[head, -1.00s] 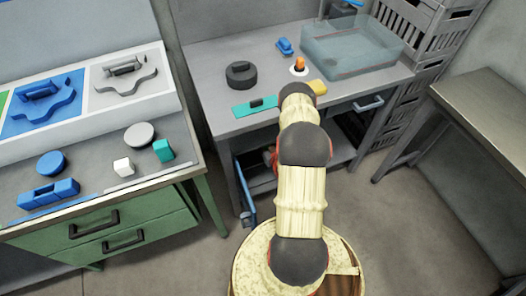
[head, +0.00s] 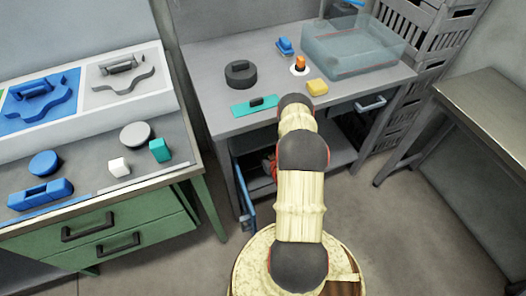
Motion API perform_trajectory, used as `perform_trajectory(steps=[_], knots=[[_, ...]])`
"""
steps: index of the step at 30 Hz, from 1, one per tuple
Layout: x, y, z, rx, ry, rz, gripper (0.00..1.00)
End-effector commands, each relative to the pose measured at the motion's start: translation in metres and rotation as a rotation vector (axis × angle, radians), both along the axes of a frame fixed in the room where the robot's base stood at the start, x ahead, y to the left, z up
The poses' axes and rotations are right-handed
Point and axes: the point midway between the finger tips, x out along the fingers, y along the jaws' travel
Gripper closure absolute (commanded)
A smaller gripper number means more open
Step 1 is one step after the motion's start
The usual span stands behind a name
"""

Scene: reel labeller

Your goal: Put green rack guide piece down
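A flat teal-green plate with a small dark knob (head: 254,106) lies near the front edge of the grey table. It looks like the green rack guide piece and appears flat on the tabletop. A small teal-green block (head: 159,150) stands on the green-drawered bench to the left; I cannot tell whether it belongs with the plate. My arm reaches forward to the table's front edge, its far dark joint just right of the plate. My gripper is hidden beyond or below that joint, so its fingers and anything in them cannot be seen.
The grey table (head: 215,68) also holds a dark round weight (head: 240,75), an orange-topped white piece (head: 299,66), a yellow block (head: 317,87), a blue part (head: 285,46) and a clear bin (head: 350,45). Grey crates (head: 425,30) stand right. The table's left part is clear.

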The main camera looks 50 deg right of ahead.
Motion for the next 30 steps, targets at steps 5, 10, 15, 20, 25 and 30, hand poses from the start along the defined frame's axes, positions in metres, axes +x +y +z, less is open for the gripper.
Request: perform_trajectory(steps=[5, 10, 15, 20, 25, 30], knots=[[0.000, 0.000, 0.000, 0.000, 0.000, 0.000, 0.58], [0.000, 0.000, 0.000, 0.000, 0.000, 0.000, 0.52], [0.000, 0.000, 0.000, 0.000, 0.000, 0.000, 0.52], [-0.003, 0.002, 0.004, 0.002, 0.001, 0.000, 0.52], [-0.024, 0.013, 0.016, 0.003, 0.002, -0.002, 0.52], [-0.053, 0.029, 0.031, 0.003, 0.002, -0.003, 0.52]])
